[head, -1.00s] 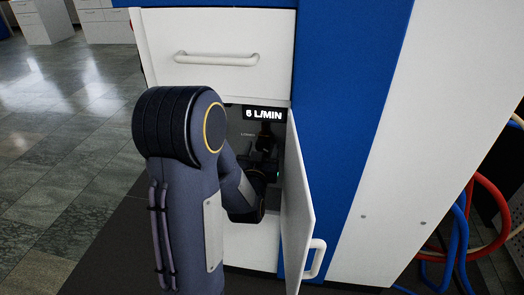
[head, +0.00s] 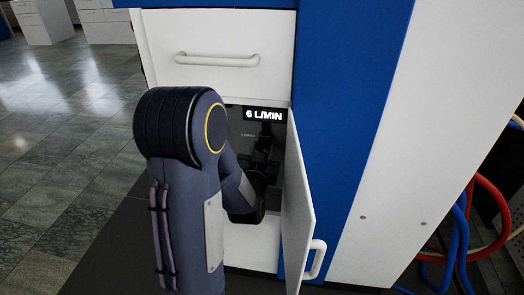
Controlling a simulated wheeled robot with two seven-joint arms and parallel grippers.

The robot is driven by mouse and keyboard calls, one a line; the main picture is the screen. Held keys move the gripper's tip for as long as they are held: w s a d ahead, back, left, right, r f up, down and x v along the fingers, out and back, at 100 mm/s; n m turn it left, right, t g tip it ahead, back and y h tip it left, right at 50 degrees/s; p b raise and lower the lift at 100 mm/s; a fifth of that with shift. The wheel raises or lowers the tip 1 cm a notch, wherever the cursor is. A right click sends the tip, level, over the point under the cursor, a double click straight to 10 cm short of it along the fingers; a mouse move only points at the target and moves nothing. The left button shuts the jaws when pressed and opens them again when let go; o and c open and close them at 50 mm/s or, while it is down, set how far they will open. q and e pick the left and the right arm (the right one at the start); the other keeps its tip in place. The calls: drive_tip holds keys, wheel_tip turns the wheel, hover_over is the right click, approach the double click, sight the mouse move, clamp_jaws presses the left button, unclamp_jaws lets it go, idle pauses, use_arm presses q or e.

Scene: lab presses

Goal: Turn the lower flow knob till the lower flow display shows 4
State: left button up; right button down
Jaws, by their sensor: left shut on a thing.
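A flow display (head: 265,114) inside the open cabinet reads 6 L/MIN in white on black. A small, faint label sits below it, too small to read surely. My left arm reaches into the compartment, and my left gripper (head: 266,150) is dark against the dark interior below the display. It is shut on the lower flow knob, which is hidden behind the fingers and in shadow. My right gripper is not in view.
The white cabinet door (head: 298,205) stands open just right of my left arm, with a handle (head: 314,260) on it. A closed drawer (head: 215,55) is above the compartment. Red and blue hoses (head: 468,225) hang at the far right.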

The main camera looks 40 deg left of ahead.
use_arm(q)
drive_tip(key=m+p, duration=0.1)
drive_tip(key=m, duration=0.5)
idle(0.6)
drive_tip(key=o, duration=1)
drive_tip(key=v, duration=0.7)
drive_tip(key=shift+s+d, duration=0.15)
drive_tip(key=shift+s, duration=0.25)
